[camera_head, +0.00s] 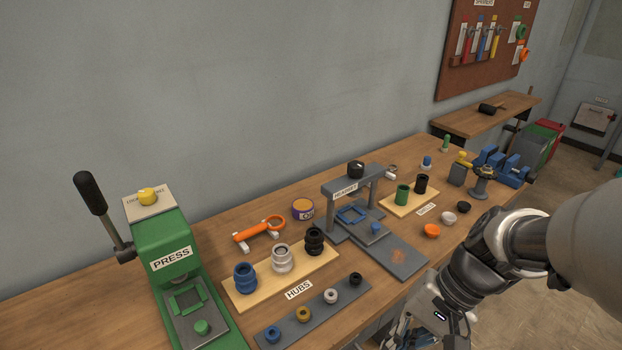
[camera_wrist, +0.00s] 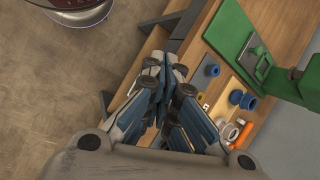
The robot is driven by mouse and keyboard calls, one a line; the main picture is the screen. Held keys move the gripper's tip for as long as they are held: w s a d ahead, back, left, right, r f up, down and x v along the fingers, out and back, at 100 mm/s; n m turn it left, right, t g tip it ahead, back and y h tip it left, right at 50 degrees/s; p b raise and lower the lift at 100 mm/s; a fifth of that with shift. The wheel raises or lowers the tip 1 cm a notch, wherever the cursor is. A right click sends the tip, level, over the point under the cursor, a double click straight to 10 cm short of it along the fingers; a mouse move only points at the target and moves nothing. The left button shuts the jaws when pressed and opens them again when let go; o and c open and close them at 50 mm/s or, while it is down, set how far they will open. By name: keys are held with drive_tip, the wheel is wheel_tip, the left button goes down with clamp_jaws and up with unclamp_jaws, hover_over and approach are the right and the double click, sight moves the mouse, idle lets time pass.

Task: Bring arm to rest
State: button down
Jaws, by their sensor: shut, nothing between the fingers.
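My arm comes in from the right in the head view, in front of the workbench (camera_head: 60,315). My gripper shows only partly at the bottom edge of the head view, close to the bench's front edge. In the wrist view my gripper (camera_wrist: 167,62) points down past the bench edge, with bare floor (camera_wrist: 60,80) to the left. Its fingers are together and nothing is between them. It touches no object that I can see.
The green press (camera_head: 170,255) stands at the left of the bench. A board of hubs (camera_head: 235,298), a grey strip of rings (camera_head: 315,317), a grey headset fixture (camera_head: 405,257) and a blue vise (camera_head: 512,172) fill the rest. Floor in front is open.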

drive_tip(key=s+r+n+t+h, duration=0.5)
drive_tip(key=s+r+n, duration=0.1)
drive_tip(key=r, duration=0.2)
drive_tip(key=shift+d+r+t, duration=0.15)
drive_tip(key=shift+d+t, duration=0.15)
drive_tip(key=shift+d, duration=0.1)
drive_tip(key=shift+s, duration=0.1)
idle(0.4)
